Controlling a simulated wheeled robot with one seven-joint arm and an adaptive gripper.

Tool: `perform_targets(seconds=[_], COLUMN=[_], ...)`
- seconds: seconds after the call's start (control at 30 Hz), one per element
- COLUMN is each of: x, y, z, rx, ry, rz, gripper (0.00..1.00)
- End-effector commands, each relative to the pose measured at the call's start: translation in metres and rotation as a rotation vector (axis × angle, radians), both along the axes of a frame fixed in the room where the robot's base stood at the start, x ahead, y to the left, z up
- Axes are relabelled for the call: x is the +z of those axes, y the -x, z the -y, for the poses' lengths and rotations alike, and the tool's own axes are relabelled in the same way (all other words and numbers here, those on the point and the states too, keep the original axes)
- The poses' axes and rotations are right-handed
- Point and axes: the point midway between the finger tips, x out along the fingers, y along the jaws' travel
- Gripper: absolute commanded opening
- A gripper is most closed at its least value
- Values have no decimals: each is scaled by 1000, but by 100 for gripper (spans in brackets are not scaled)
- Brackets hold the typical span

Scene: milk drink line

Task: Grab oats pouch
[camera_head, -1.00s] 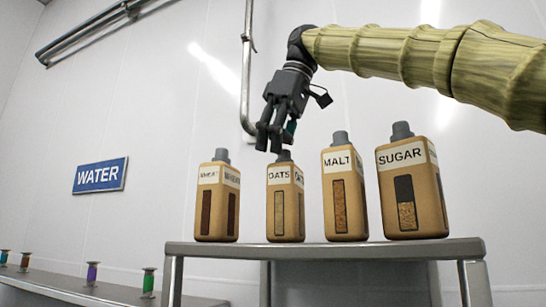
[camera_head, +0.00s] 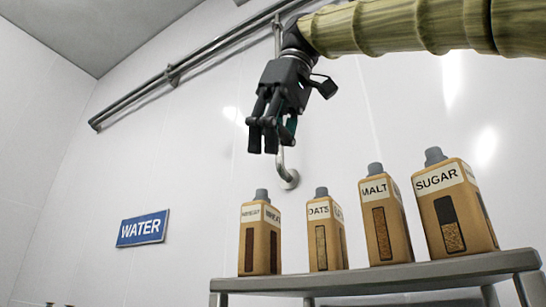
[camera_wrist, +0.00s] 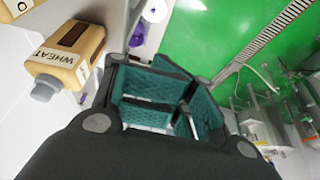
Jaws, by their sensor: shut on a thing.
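The oats pouch (camera_head: 327,235) is a tan, bottle-shaped pack with a grey cap and a narrow window. It stands upright on the grey shelf (camera_head: 390,282) between the wheat pouch (camera_head: 260,238) and the malt pouch (camera_head: 386,222). My gripper (camera_head: 271,146) points down, above and a little left of the oats cap in the head view, clear of it. In the wrist view its teal-padded fingers (camera_wrist: 165,105) are drawn in, with no pouch visible between them. The wheat pouch (camera_wrist: 68,58) lies to their left there; the oats pouch is not seen in that view.
The sugar pouch (camera_head: 453,210) stands at the right end of the row. A blue WATER sign (camera_head: 143,228) is on the wall at left. Pipes (camera_head: 175,72) run along the wall behind my arm. The wrist view shows green floor (camera_wrist: 215,35) and a drain grate (camera_wrist: 268,35).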

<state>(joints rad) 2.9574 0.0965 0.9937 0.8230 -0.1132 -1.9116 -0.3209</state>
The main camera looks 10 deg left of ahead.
Motion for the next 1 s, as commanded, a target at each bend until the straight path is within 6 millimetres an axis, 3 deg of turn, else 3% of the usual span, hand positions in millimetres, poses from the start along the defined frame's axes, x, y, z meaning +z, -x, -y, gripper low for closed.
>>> perform_targets(seconds=[0.33, 0.37, 0.4, 0.7, 1.0], x=[1, 1, 1, 1, 1], y=[2, 2, 2, 2, 2], z=[-1, -1, -1, -1, -1], rx=[0, 0, 0, 0, 0], ry=[-1, -1, -1, -1, -1], rz=[1, 1, 1, 1, 1], gripper=[0, 16, 23, 78, 80])
